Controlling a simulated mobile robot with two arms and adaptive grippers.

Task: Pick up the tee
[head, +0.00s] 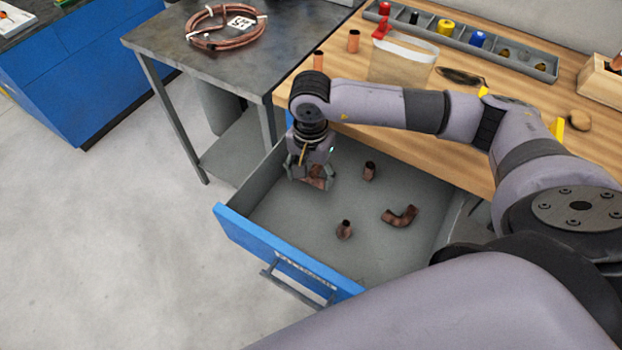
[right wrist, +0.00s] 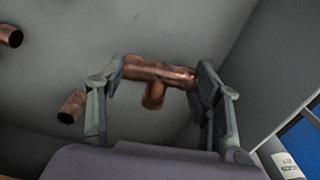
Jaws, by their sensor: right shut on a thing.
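The copper tee (right wrist: 160,72) is between the two fingers of my right gripper (right wrist: 155,85) in the right wrist view, its long run spanning from finger to finger and its short branch pointing down in the picture. In the head view my right gripper (head: 310,175) is inside the open drawer, near its left corner, shut on the tee (head: 317,178), which is partly hidden by the fingers. I cannot tell whether the tee touches the drawer floor. My left gripper is not in view.
The open blue-fronted drawer (head: 237,226) also holds two short copper fittings (head: 369,171) (head: 344,230) and a copper elbow (head: 401,216). The wooden bench (head: 450,150) is above it. A grey table (head: 170,40) with a copper coil (head: 215,40) stands left.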

